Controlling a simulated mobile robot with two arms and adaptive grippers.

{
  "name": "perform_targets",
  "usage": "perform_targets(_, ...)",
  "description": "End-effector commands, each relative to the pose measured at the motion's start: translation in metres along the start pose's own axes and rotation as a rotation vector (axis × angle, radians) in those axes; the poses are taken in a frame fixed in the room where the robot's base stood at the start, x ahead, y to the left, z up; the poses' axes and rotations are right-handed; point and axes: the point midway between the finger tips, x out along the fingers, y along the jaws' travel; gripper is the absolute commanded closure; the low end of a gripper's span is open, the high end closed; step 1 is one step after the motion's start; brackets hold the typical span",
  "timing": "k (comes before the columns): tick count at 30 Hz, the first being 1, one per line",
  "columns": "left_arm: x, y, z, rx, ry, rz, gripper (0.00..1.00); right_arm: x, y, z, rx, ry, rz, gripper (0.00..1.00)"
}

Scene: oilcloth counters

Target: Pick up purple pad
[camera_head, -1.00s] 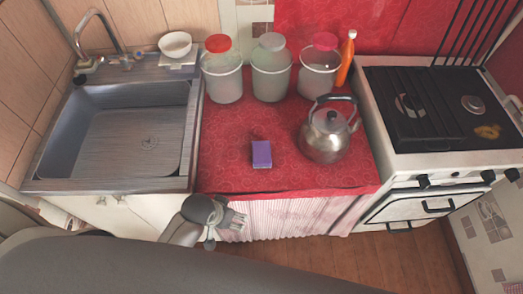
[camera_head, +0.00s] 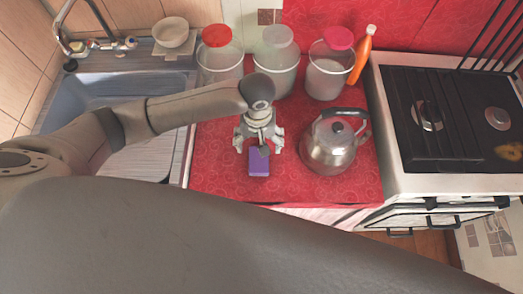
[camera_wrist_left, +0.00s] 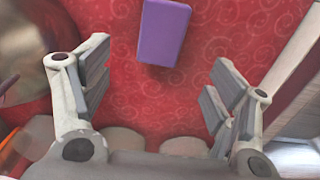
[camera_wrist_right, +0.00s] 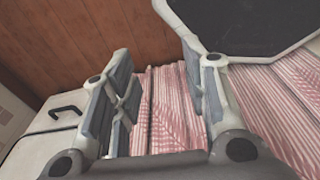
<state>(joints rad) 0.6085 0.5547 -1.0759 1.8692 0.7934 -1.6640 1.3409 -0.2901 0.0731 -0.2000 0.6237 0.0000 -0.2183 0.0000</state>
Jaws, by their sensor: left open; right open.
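The purple pad (camera_head: 259,163) lies on the red oilcloth counter (camera_head: 222,165), left of the kettle. My left gripper (camera_head: 259,148) is open and empty above the pad, hiding part of it in the head view. In the left wrist view the pad (camera_wrist_left: 164,32) lies beyond the open fingers (camera_wrist_left: 155,90), near the top of the picture and apart from them. My right gripper (camera_wrist_right: 160,95) shows only in its own wrist view; it is open and empty, facing the pink striped curtain (camera_wrist_right: 175,120) and brown floor.
A metal kettle (camera_head: 335,150) stands close to the right of my left gripper. Several jars with lids, such as the clear one (camera_head: 276,62), and an orange bottle (camera_head: 361,55) stand behind. The sink (camera_head: 85,98) is at left, the stove (camera_head: 450,120) at right.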

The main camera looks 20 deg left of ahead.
Motion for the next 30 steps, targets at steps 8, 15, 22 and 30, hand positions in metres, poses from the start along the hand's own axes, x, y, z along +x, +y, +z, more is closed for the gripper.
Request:
perform_targets(8,0.038,-0.003,0.0,-0.013,-0.004,-0.012,0.2,-0.005,-0.001,0.016,-0.002,-0.023,-0.002,0.59)
perform_targets(15,0.057,-0.003,0.001,-0.011,-0.003,-0.01,0.2,-0.008,0.003,0.019,-0.004,-0.029,0.003,0.59)
perform_targets(22,0.087,-0.002,0.004,-0.01,-0.002,-0.012,0.2,-0.019,0.005,0.01,-0.004,-0.017,0.005,0.59)
perform_targets(30,0.106,-0.002,0.004,-0.009,-0.001,-0.009,0.2,-0.019,0.005,0.009,-0.004,-0.014,0.006,0.59)
